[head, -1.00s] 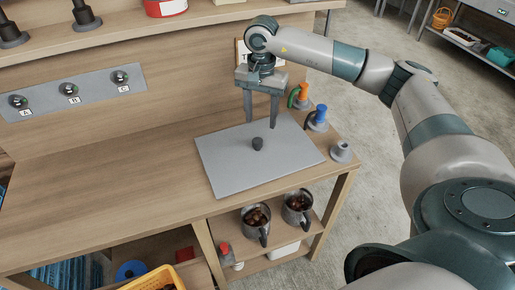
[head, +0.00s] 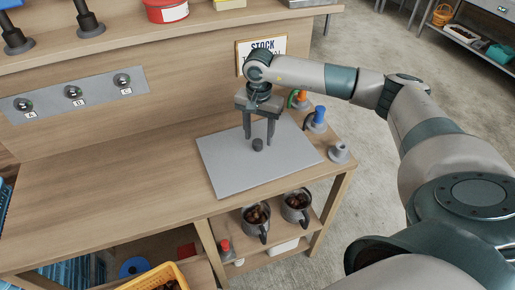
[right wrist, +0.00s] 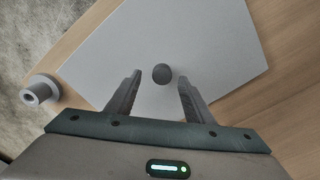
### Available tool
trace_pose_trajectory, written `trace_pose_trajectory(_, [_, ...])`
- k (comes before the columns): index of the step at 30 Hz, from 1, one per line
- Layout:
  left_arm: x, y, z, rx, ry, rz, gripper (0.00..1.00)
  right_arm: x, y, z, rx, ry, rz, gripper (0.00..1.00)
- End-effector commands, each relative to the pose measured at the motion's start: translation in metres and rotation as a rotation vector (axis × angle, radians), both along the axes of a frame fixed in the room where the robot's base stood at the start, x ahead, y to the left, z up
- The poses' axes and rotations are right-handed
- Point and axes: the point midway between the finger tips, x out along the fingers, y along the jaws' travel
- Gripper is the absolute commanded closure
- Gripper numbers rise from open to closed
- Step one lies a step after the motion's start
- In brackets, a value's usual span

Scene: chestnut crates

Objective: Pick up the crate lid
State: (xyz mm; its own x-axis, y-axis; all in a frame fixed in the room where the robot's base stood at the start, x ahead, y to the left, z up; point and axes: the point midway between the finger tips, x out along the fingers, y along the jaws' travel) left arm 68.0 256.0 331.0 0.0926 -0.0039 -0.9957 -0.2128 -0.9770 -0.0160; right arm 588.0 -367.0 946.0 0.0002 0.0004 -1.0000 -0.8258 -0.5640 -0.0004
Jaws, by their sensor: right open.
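The crate lid (head: 235,174) is a flat grey panel lying on the wooden bench, with a short dark round knob (head: 258,145) in its middle. The lid (right wrist: 215,45) and knob (right wrist: 162,73) also show in the right wrist view. My right gripper (head: 260,142) is open and points down over the lid, its fingers to either side of the knob in the head view. In the right wrist view the knob lies just beyond the fingertips (right wrist: 160,78), between their lines; I cannot tell whether they touch the lid. My left gripper is not in view.
Orange-topped (head: 300,98) and blue-topped (head: 317,118) items and a grey holder (head: 339,153) stand right of the lid. Two metal pots (head: 256,218) of chestnuts sit on a lower shelf in front. The bench left of the lid is clear.

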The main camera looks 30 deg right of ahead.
Motion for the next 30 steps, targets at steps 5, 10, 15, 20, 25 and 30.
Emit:
trace_pose_trajectory(5, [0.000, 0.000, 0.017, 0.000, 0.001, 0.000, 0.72, 0.000, 0.004, -0.018, 0.000, 0.005, -0.002, 0.53])
trace_pose_trajectory(10, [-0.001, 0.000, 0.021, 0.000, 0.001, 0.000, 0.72, 0.001, 0.004, -0.033, 0.001, 0.002, -0.001, 0.53])
trace_pose_trajectory(15, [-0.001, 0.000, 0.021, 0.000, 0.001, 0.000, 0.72, 0.001, 0.004, -0.036, 0.001, 0.001, 0.000, 0.53])
trace_pose_trajectory(20, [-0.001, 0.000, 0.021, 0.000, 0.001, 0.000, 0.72, 0.001, 0.004, -0.035, 0.001, 0.001, 0.000, 0.53])
trace_pose_trajectory(25, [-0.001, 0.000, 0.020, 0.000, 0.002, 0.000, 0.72, 0.001, 0.004, -0.035, 0.000, 0.000, 0.000, 0.55])
trace_pose_trajectory(30, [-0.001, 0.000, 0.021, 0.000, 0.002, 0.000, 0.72, 0.001, 0.004, -0.035, 0.000, 0.000, 0.000, 0.96])
